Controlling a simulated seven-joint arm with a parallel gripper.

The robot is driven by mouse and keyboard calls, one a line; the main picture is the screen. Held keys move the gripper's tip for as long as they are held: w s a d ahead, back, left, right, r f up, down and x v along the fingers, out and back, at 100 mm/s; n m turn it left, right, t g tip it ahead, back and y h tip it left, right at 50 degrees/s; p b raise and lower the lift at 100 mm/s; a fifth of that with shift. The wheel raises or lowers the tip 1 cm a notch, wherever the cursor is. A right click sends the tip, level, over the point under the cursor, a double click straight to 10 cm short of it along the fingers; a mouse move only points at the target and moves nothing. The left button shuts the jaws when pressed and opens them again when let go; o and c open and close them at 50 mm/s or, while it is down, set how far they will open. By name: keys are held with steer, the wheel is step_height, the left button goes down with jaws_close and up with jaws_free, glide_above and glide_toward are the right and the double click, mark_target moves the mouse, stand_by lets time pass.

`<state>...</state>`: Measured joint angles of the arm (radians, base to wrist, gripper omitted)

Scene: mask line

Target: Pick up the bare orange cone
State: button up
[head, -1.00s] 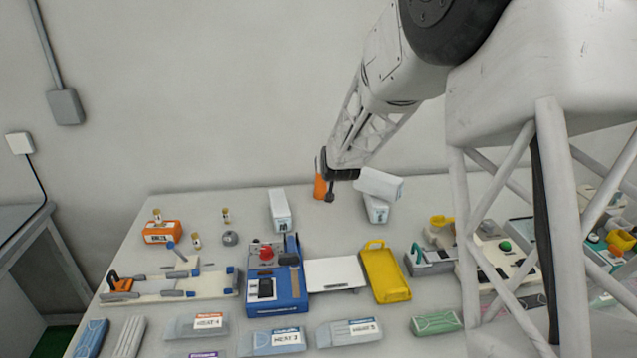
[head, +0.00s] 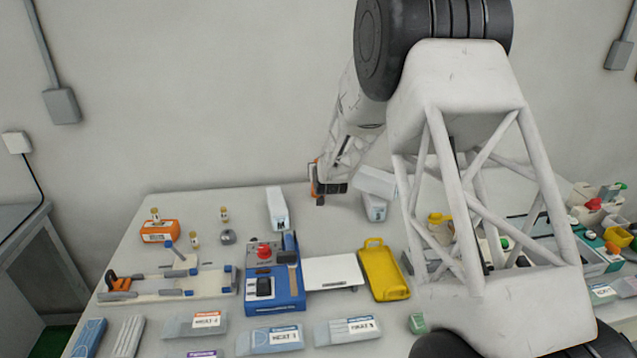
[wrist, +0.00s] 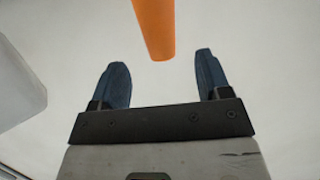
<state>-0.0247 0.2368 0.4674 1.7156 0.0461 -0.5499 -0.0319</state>
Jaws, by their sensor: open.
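The bare orange cone (wrist: 155,28) shows in the wrist view at the top centre, its lower end just beyond the fingertips and roughly in line with the gap between them. In the head view, a sliver of the orange cone (head: 312,176) shows at the back of the table, mostly hidden by my gripper (head: 321,197). In the wrist view my gripper (wrist: 161,70) is open, its two dark fingers spread apart with nothing between them. I cannot tell whether the cone touches anything.
A white box (head: 376,181) rests tilted on another white box (head: 374,207), just right of my gripper. Another white box (head: 277,209) stands to the left. The blue machine (head: 272,285) and yellow tray (head: 384,272) lie nearer.

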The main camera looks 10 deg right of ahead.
steer(key=shift+x, duration=1.3)
steer(key=shift+w, duration=0.15)
steer(key=shift+x, duration=2.45)
steer(key=c, duration=1.2)
steer(key=shift+r, duration=0.15)
steer(key=shift+c, duration=0.2)
